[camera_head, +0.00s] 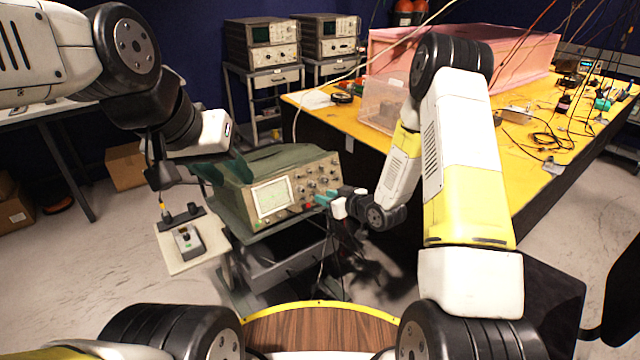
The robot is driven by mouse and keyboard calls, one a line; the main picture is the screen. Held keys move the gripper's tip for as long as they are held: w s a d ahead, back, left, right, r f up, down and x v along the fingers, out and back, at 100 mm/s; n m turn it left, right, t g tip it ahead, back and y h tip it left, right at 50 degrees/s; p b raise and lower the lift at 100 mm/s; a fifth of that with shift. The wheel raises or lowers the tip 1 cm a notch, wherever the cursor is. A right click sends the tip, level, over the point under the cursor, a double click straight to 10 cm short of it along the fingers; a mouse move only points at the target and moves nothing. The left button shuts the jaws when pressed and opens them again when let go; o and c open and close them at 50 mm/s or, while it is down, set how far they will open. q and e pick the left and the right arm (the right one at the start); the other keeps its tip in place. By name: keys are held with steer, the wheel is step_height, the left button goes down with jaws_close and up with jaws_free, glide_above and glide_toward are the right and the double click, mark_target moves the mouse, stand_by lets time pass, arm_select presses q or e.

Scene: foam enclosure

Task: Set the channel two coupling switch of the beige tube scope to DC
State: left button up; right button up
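The beige tube scope (308,170) sits on a dark cart in the middle of the head view, its lit screen (272,196) facing forward. Knobs and small switches fill the panel right of the screen. The channel two coupling switch is too small to pick out, and its setting cannot be read. My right gripper (322,200) has its teal fingertips at the panel's lower right; contact and finger gap cannot be made out. My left gripper (213,170) is near the scope's left end, dark and partly blended with the scope; its opening is unclear.
A small grey device (187,243) lies on a pale board (170,252) left of the cart. A yellow-topped table (520,165) with a pink foam enclosure (515,58), a clear box and cables stands right. More instruments (262,42) stand on racks behind. Floor at the left is partly clear.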

mark_target(314, 193)
steer(key=shift+x, duration=2.4)
steer(key=shift+c, duration=0.4)
jaws_close()
